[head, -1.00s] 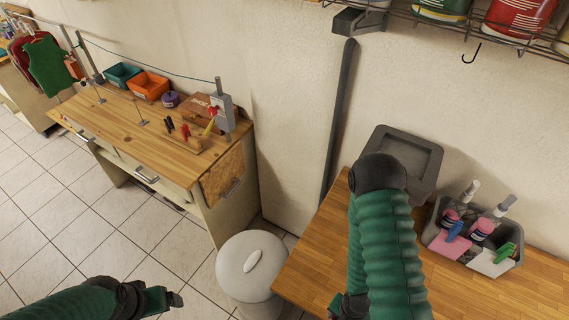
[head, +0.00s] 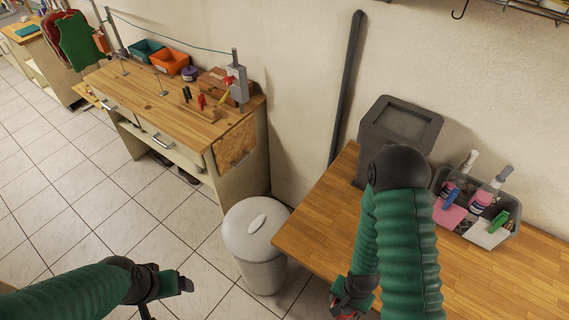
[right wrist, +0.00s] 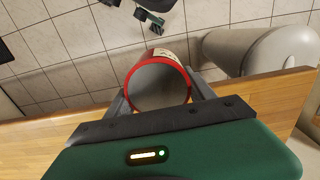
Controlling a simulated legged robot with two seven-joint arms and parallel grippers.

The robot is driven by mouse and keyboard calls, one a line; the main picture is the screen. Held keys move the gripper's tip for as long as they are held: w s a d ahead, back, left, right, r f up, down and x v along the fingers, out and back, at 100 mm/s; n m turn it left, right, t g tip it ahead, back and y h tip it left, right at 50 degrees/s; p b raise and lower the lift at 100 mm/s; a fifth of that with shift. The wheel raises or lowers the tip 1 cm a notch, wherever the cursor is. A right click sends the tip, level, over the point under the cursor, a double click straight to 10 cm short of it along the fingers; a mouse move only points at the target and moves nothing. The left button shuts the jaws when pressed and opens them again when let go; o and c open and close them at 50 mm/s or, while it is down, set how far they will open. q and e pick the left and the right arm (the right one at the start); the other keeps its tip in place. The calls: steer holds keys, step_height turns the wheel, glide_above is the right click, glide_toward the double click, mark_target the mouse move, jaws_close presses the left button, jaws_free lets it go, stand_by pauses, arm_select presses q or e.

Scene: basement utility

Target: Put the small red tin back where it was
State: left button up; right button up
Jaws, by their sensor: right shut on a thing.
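The small red tin (right wrist: 158,86) is between the two fingers of my right gripper (right wrist: 160,98) in the right wrist view. Its grey round end with a red rim faces the camera, and part of a pale label shows on its side. In the head view my right gripper (head: 350,298) is low, by the front edge of the right wooden counter (head: 318,237), with a little red showing at it. My left gripper (head: 184,284) is over the tiled floor at lower left. I see nothing in it, and its finger gap is unclear.
A grey lidded bin (head: 256,240) stands by the counter's left end. A wooden workbench (head: 165,104) with tools and bins stands at left. Open tiled floor lies in front.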

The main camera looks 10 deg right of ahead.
mark_target(316, 269)
steer(key=w+f+n+b, duration=0.1)
steer(key=w+n+b, duration=0.1)
steer(key=w+b, duration=0.1)
steer(key=w+a+f+n+b, duration=0.1)
steer(key=w+n+b, duration=0.1)
steer(key=w+b, duration=0.2)
steer(key=w+a+f+n+b, duration=0.1)
steer(key=w+b, duration=0.3)
steer(key=b, duration=0.1)
steer(key=shift+w+a+f+n, duration=0.15)
steer(key=shift+f+n, duration=0.05)
steer(key=shift+n, duration=0.2)
steer(key=w+b, duration=0.1)
steer(key=w+a+r+n+b, duration=0.1)
steer(key=b, duration=0.1)
steer(key=w+n+b, duration=0.1)
steer(key=shift+w+a+r, duration=0.1)
steer(key=shift+a+r, duration=0.15)
steer(key=shift+a, duration=0.05)
steer(key=shift+w+a+r+n+b, duration=0.3)
steer(key=shift+r+n+b, duration=0.1)
steer(key=shift+r+b, duration=0.15)
steer(key=shift+w+a+r+n+b, duration=0.15)
steer(key=shift+a+r+n+b, duration=0.1)
steer(key=shift+r+n+b, duration=0.25)
steer(key=shift+a+r, duration=0.1)
steer(key=shift+r, duration=0.2)
steer(key=shift+s+r, duration=0.1)
steer(key=shift+r, duration=0.05)
